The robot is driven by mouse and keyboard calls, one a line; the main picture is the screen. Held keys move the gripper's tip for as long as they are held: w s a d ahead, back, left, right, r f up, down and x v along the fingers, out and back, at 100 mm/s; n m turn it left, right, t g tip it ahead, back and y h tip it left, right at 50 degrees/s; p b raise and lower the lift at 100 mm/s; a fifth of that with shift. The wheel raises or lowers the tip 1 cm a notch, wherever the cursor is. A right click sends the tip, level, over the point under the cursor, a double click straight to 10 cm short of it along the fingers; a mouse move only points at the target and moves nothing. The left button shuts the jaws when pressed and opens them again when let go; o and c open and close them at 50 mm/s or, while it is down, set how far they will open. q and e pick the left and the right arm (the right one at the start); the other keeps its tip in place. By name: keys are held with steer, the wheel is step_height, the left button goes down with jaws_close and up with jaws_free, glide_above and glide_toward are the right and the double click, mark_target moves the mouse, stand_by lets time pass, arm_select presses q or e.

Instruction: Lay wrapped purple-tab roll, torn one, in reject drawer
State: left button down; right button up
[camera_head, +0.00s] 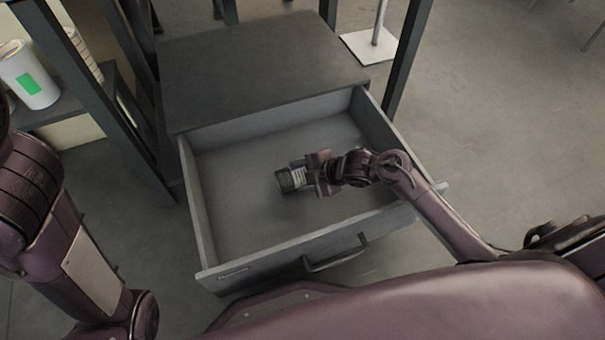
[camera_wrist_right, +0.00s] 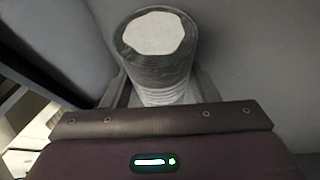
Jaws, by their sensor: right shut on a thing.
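The reject drawer (camera_head: 240,218) is pulled open below a dark cabinet top. My right gripper (camera_head: 308,176) is inside the drawer's outline, shut on a wrapped roll (camera_head: 291,179). In the head view the roll shows a dark end and a pale printed side; no purple tab or tear can be made out. In the right wrist view the roll (camera_wrist_right: 157,62) sticks out beyond the gripper, with a pale round end and clear wrap around it. Whether the roll touches the drawer floor I cannot tell. My left gripper is out of view; only its arm shows at the left.
A white roll with a green tab (camera_head: 28,78) stands on a shelf (camera_head: 90,103) at the upper left. Dark frame posts stand beside the cabinet (camera_head: 262,62). The drawer's front wall and handle (camera_head: 336,254) face me. The drawer floor around the roll is bare.

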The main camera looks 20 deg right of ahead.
steer(key=shift+f, duration=0.45)
stand_by(0.5)
